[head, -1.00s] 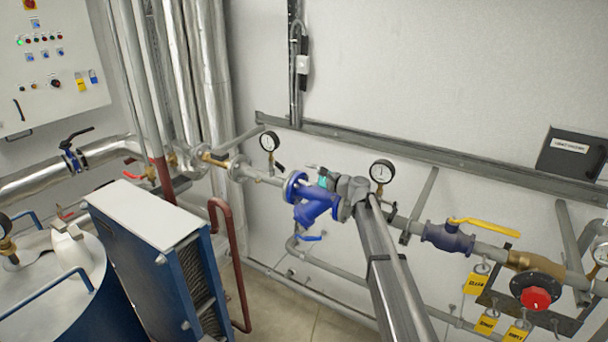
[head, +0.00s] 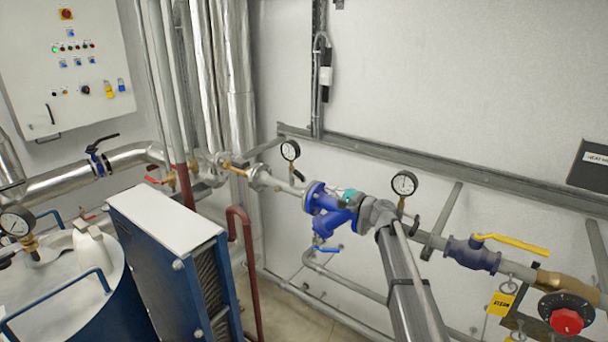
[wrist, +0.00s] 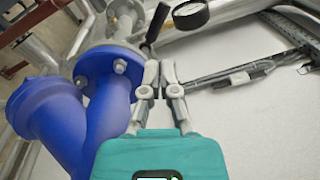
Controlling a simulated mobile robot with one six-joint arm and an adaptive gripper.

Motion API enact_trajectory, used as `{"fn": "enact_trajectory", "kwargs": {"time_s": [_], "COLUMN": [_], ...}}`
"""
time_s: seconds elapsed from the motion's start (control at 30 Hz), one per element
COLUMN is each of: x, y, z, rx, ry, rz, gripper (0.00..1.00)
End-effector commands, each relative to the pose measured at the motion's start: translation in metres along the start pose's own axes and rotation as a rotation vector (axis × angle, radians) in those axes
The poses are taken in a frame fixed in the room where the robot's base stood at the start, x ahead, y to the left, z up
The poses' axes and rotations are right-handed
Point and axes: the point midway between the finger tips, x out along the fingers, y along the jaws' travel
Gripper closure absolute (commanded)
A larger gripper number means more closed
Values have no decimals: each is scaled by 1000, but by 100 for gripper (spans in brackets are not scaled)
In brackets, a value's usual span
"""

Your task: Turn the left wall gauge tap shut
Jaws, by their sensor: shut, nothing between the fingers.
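The left wall gauge (head: 290,150) is a round white dial with a black rim on the wall pipe. Its tap is a small dark lever (head: 298,174) just below it. In the wrist view the gauge (wrist: 190,13) is at the top, cut by the frame edge, with the black tap lever (wrist: 157,22) to its left. My gripper (wrist: 161,68) is shut and empty, fingers pointing toward the lever, apparently short of it. In the head view only its teal body (head: 350,195) shows clearly, right of the gauge behind the blue valve; the fingertips are hard to make out.
The blue strainer valve (head: 328,213) sits close to my gripper, and also fills the left of the wrist view (wrist: 95,105). A second gauge (head: 404,184) is to the right, near my arm. A grey wall rail (head: 450,168) runs above the pipe.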

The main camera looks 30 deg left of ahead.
Motion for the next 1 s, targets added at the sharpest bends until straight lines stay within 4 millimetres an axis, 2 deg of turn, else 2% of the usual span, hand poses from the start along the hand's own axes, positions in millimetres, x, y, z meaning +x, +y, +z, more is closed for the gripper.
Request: {"fn": "enact_trajectory", "kwargs": {"time_s": [1.0], "x": [-50], "y": [20], "z": [9], "rx": [-836], "ry": [147], "rz": [-115], "gripper": [100]}}
